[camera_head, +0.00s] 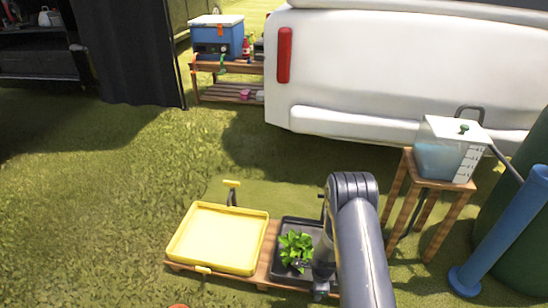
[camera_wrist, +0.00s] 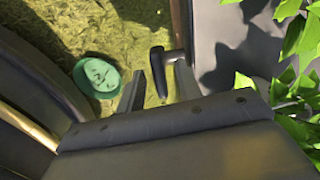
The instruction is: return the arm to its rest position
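My gripper (camera_wrist: 146,84) shows in the wrist view with its two fingers apart. Grass is visible between them and nothing is held. In the head view my arm reaches up from the bottom and bends down at its top joint. The wrist end hangs at the right side of a dark tray (camera_head: 284,272), and the fingertips cannot be made out there. A green leafy plant (camera_head: 295,247) stands in that tray, and its leaves (camera_wrist: 292,35) show at the right of the wrist view.
A yellow tray (camera_head: 180,256) lies left of the dark tray on a wooden pallet (camera_head: 266,252). A wooden stand (camera_head: 436,184) with a water tank (camera_head: 448,150) and a blue pipe (camera_head: 505,235) stand to the right. A green round object (camera_wrist: 97,76) lies on the grass. Grass at left is clear.

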